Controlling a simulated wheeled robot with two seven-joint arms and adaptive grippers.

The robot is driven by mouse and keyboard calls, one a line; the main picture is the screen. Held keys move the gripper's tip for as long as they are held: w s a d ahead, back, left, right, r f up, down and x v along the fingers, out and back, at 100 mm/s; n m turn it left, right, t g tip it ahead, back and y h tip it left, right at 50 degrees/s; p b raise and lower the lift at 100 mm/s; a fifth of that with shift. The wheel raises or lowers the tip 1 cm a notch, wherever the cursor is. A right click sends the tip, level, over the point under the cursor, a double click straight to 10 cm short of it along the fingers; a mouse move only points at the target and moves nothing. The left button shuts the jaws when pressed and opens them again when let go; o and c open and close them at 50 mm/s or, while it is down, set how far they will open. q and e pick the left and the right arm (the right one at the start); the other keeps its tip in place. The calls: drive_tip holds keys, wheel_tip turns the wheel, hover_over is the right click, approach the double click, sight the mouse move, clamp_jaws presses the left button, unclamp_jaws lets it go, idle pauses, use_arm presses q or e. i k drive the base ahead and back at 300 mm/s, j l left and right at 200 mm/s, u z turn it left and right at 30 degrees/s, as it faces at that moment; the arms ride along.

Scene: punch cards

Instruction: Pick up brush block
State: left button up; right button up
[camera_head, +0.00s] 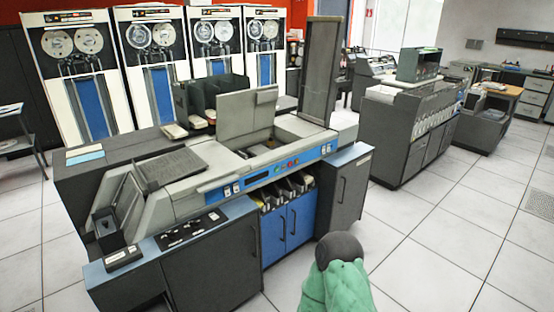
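I cannot pick out the brush block with certainty. A small dark block with a light strip on top (122,257) lies on the blue-grey left counter (235,209) of the large card machine (200,170). A dark upright open box (108,230) stands just behind it, at the machine's left end.
The card machine has blue doors (287,230) and a tall dark upright panel (321,70). Several tape cabinets (150,62) stand behind it. A long grey cabinet (405,130) stands to the right. The tiled floor (440,230) at front right is clear.

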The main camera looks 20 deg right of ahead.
sight(244, 155)
drive_tip(key=i+l+z, duration=0.45)
drive_tip(key=i+l+u, duration=0.1)
drive_tip(key=u, duration=0.35)
drive_tip(key=i+l+u, duration=0.1)
drive_tip(key=u, duration=0.3)
drive_tip(key=i+l+u, duration=0.1)
drive_tip(key=u, duration=0.35)
drive_tip(key=l+u, duration=0.3)
drive_tip(key=u, duration=0.15)
